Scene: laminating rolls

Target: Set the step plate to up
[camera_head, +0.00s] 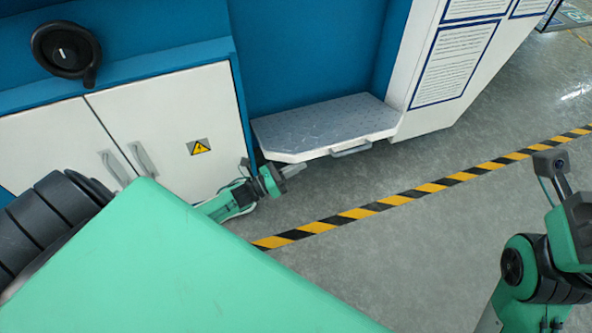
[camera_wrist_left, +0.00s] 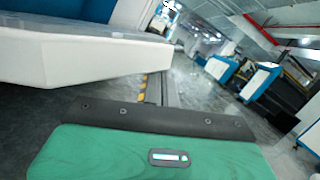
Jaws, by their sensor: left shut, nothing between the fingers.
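The step plate (camera_head: 325,124) is a grey textured platform with a white edge, set into the blue machine's recess. It lies about level, with a grey handle (camera_head: 351,149) on its front edge. My left gripper (camera_head: 300,169) is shut and empty, low beside the plate's front left corner; I see no clear contact. In the left wrist view the plate's white edge (camera_wrist_left: 90,60) fills the upper left, beside the fingers. My right arm (camera_head: 525,270) stands at the right edge, away from the plate; its finger state is unclear.
White cabinet doors (camera_head: 160,145) with grey handles and a warning sticker stand left of the plate. A black round knob (camera_head: 66,50) is above them. A white panel with printed sheets (camera_head: 453,62) is at right. A yellow-black floor stripe (camera_head: 420,190) crosses open grey floor.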

